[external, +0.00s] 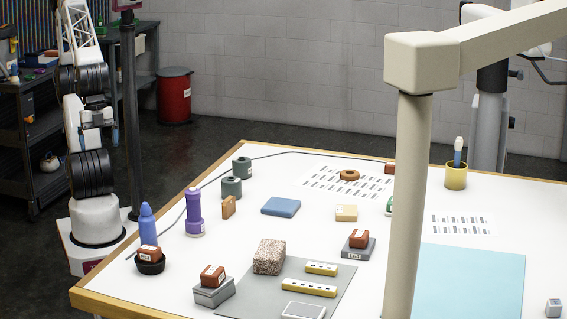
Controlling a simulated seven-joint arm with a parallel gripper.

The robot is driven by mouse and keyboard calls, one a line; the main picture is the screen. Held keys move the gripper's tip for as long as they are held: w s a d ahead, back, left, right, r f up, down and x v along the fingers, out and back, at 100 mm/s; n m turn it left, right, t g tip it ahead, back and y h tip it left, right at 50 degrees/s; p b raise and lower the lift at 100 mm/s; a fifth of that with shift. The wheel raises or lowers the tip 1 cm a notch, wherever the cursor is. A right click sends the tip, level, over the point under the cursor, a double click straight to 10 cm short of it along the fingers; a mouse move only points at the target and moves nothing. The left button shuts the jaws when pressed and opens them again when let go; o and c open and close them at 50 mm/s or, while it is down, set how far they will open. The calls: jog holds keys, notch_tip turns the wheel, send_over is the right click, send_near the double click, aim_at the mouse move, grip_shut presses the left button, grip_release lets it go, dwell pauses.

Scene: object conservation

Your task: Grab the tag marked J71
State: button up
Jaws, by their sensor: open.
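Several small red-brown blocks with white labels are on the table. One sits in a black bowl at the near left (150,251). One rests on a light grey box (213,276) at the front. One sits on a darker grey block (358,239) right of centre. The lettering is too small to read, so I cannot tell which tag is marked J71. My gripper is not visible in the external view.
The beige post (408,200) blocks part of the white table (330,222). A purple bottle (194,212), blue bottle (148,226), speckled block (269,256) and yellow cup (456,176) stand around. A light blue mat (470,280) lies bare at right.

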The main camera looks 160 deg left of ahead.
jog(key=w+a+f+n+t+h, duration=0.1)
jog(key=w+f+n+t, duration=0.15)
jog(key=w+n, duration=0.65)
jog(key=n+t+y, duration=0.5)
jog(key=n+y, duration=0.5)
jog(key=n, duration=2.6)
send_near(229, 207)
jog(key=shift+s+a+f, duration=0.25)
jog(key=shift+a+f, duration=0.3)
jog(key=shift+f, duration=0.1)
jog(key=shift+w+a, duration=0.1)
jog(key=shift+x, duration=1.2)
jog(key=shift+w+a+f, duration=0.1)
